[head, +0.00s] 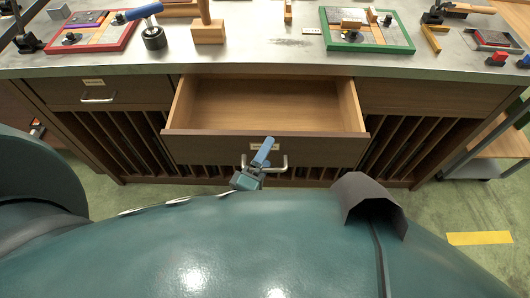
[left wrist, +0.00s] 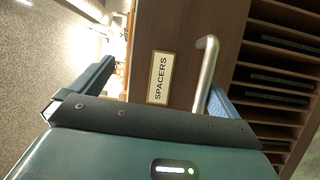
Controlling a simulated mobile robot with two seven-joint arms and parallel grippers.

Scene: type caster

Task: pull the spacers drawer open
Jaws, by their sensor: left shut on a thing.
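The spacers drawer (head: 290,149) is pulled well out of the bench, and its inside looks empty. Its label, reading SPACERS (left wrist: 160,78), shows in the left wrist view. The drawer's metal bar handle (head: 283,163) is on its front; one end of the handle also shows in the left wrist view (left wrist: 207,68). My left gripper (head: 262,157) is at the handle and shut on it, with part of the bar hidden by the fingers. My right gripper is in neither view.
A shut drawer (head: 110,94) with its own handle is at the left. The metal benchtop (head: 270,57) carries a red tray (head: 122,40), a green tray (head: 400,46), a mallet and blocks. Slotted racks are below. A cart (head: 500,143) stands at the right.

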